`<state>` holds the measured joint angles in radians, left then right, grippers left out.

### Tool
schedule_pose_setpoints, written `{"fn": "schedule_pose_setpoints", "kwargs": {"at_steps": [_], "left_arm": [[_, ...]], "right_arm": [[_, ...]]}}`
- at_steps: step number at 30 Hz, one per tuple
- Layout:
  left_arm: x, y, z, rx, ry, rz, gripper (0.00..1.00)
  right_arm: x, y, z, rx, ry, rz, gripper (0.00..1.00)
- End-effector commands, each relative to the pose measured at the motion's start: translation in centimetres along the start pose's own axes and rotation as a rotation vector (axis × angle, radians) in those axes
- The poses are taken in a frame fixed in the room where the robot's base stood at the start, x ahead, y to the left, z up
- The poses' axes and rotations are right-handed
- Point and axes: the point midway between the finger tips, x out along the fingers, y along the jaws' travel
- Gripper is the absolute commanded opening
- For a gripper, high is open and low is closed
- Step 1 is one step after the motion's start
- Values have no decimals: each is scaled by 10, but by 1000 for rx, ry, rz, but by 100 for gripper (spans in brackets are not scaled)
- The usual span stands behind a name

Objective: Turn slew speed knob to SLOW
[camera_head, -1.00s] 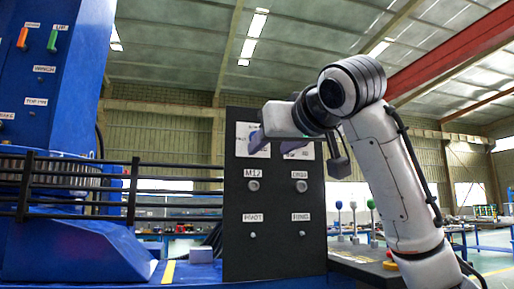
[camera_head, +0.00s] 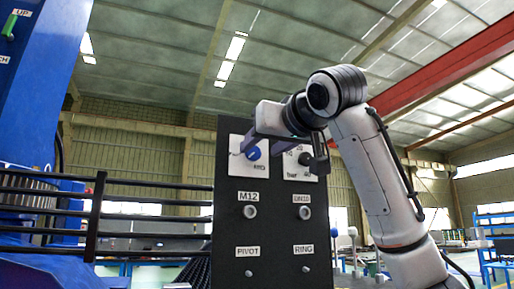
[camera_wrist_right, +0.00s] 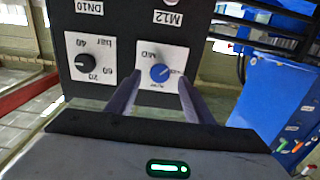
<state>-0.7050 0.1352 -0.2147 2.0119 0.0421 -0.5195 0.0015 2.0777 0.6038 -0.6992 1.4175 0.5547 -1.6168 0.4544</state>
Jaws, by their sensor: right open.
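The blue knob (camera_head: 253,153) sits on a white dial plate at the top left of a dark panel (camera_head: 230,225). In the right wrist view the picture is upside down, and the blue knob (camera_wrist_right: 159,73) shows with a MID label; its other labels are too small to read surely. My right gripper (camera_head: 264,146) is in front of that plate, partly covering it. In the wrist view its two fingers (camera_wrist_right: 160,80) are spread either side of the knob with nothing between them gripped. Whether the fingertips touch the plate cannot be told. My left gripper is not in view.
A second dial with a black knob (camera_wrist_right: 83,61), marked bar, is beside the blue one. M12 and DN10 fittings and PIVOT and RING knobs are lower on the panel. A black railing (camera_head: 140,216) and blue machine (camera_head: 35,100) stand left.

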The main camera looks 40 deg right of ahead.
Motion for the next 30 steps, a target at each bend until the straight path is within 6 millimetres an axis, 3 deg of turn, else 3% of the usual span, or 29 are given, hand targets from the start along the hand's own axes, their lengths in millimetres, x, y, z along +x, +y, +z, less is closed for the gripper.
{"fn": "schedule_pose_setpoints", "kwargs": {"at_steps": [6, 17, 24, 30], "left_arm": [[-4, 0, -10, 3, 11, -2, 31], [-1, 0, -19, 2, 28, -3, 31], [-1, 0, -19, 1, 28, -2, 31], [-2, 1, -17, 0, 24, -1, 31]], "right_arm": [[27, 0, 0, 0, -1, 1, 47], [33, 0, 0, 0, 0, 0, 47], [33, 0, 0, 0, 1, 0, 8], [33, 0, 0, -8, 1, 0, 7]]}}
